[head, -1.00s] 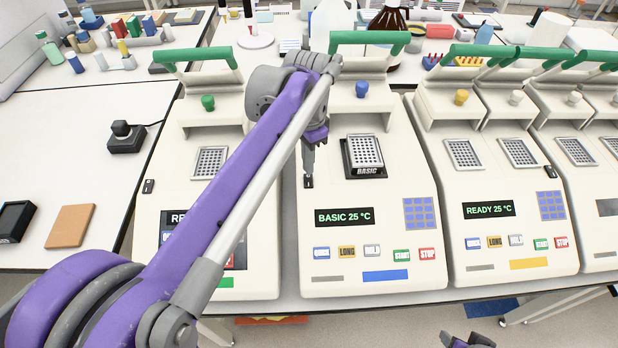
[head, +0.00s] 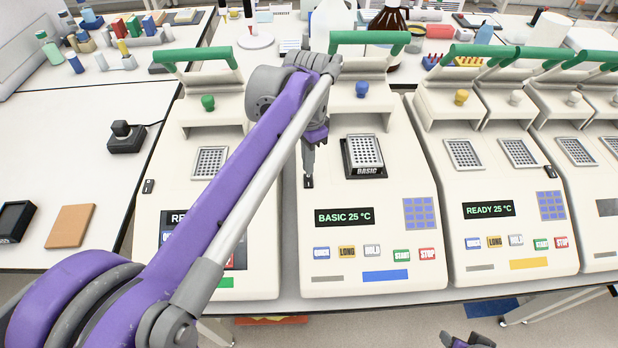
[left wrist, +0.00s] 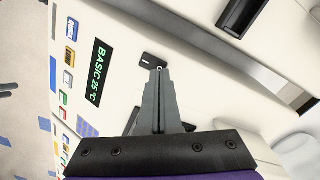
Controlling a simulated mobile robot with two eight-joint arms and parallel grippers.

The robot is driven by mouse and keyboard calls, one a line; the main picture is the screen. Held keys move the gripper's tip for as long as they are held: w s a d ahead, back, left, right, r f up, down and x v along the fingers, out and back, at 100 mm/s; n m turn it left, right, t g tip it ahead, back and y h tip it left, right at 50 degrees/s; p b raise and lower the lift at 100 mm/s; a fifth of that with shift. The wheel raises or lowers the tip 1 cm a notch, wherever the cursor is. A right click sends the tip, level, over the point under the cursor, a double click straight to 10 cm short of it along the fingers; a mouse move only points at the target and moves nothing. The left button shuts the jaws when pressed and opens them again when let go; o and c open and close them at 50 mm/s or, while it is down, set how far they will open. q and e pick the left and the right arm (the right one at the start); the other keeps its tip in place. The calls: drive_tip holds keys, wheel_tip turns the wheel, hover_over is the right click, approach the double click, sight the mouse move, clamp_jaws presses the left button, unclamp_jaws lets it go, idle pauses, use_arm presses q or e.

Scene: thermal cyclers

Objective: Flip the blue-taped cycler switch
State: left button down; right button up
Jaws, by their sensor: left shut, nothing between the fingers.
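The blue-taped cycler (head: 375,287) stands in the middle of the head view, with blue tape (head: 385,276) on its front and a blue knob on top. Its display (head: 344,217) reads BASIC 25 °C. Its small black switch (head: 308,182) is at the left of the panel. It also shows in the left wrist view as a black rocker (left wrist: 152,62). My left gripper (head: 308,174) is shut and empty, pointing down with its tips at the switch. In the left wrist view the fingertips (left wrist: 159,70) overlap the switch edge; contact is unclear. My right gripper (head: 468,341) shows only partly at the bottom edge.
A green-taped cycler (head: 208,120) stands to the left, partly behind my left arm. A yellow-taped cycler (head: 528,264) and others stand to the right. A sample block (head: 364,152) sits on the blue-taped cycler, right of my gripper. The left table is mostly clear.

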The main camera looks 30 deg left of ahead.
use_arm(q)
drive_tip(key=shift+f+b, duration=0.5)
drive_tip(key=shift+f, duration=0.45)
use_arm(e)
drive_tip(key=shift+s+f, duration=0.15)
drive_tip(key=shift+f, duration=0.45)
use_arm(q)
drive_tip(key=shift+r+p, duration=2.35)
drive_tip(key=shift+r, duration=1.25)
use_arm(e)
wheel_tip(320, 180, up, 6)
drive_tip(key=w, duration=0.2)
drive_tip(key=shift+f, duration=0.1)
use_arm(q)
drive_tip(key=shift+f, duration=0.1)
use_arm(e)
drive_tip(key=shift+s, duration=0.15)
